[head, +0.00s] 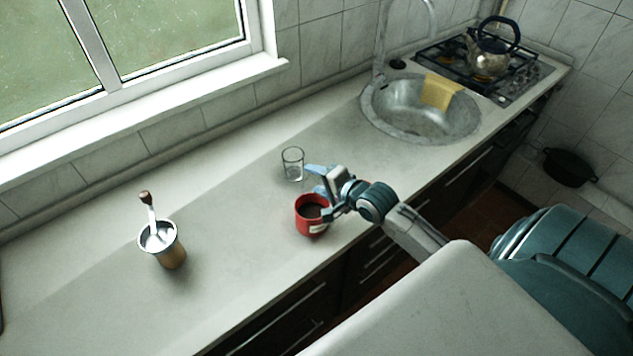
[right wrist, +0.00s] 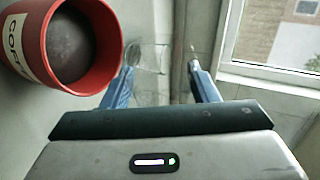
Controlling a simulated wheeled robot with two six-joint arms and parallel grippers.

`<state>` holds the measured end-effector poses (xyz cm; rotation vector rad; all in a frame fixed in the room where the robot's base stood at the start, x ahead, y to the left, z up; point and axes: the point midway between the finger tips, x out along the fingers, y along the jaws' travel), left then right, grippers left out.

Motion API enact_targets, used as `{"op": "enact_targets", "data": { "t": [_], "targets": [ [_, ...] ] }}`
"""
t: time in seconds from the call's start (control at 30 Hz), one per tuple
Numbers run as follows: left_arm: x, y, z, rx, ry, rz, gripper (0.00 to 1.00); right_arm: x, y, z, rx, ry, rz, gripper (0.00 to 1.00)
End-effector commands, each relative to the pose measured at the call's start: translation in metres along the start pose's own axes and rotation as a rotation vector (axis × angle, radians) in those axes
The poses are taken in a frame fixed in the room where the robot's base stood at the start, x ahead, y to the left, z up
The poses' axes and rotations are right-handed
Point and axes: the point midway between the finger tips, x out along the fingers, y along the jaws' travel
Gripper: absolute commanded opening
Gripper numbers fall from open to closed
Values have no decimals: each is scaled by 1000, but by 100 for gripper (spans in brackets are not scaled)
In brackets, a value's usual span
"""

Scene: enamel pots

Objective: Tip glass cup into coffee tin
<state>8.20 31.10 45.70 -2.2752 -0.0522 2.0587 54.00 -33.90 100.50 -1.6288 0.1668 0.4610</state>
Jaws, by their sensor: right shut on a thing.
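The glass cup (head: 292,164) is clear and looks upright above or on the counter; I cannot tell whether its base touches. My right gripper (head: 311,179) is shut on it, with the blue fingertips at its side. In the right wrist view the glass (right wrist: 149,58) shows faintly between the fingers (right wrist: 162,72). The red coffee tin (head: 311,229) stands upright and open on the counter, just in front of the glass, with dark contents. The tin also shows large at the left of the right wrist view (right wrist: 103,72). My left gripper is out of view.
A metal pot (head: 171,255) with a wooden-handled utensil stands at the left on the counter (head: 100,290). A sink (head: 398,118) with a yellow cloth (head: 440,91) and a stove with a kettle (head: 489,66) lie at the back right. The counter between pot and tin is clear.

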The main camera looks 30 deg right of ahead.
Motion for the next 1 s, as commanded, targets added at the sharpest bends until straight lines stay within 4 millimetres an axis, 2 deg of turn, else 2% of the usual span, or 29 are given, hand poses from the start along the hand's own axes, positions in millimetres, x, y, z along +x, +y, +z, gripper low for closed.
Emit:
{"op": "enact_targets", "data": {
  "t": [0.27,0.7,0.77,1.0],
  "targets": [
    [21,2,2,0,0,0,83,7,10,-6,246,-111,103,29],
    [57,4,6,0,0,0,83,7,10,-8,660,-294,273,29],
    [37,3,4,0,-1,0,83,2,-1,-6,705,-312,291,29],
    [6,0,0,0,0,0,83,-1,-6,-2,900,-398,370,29]
  ]
}}
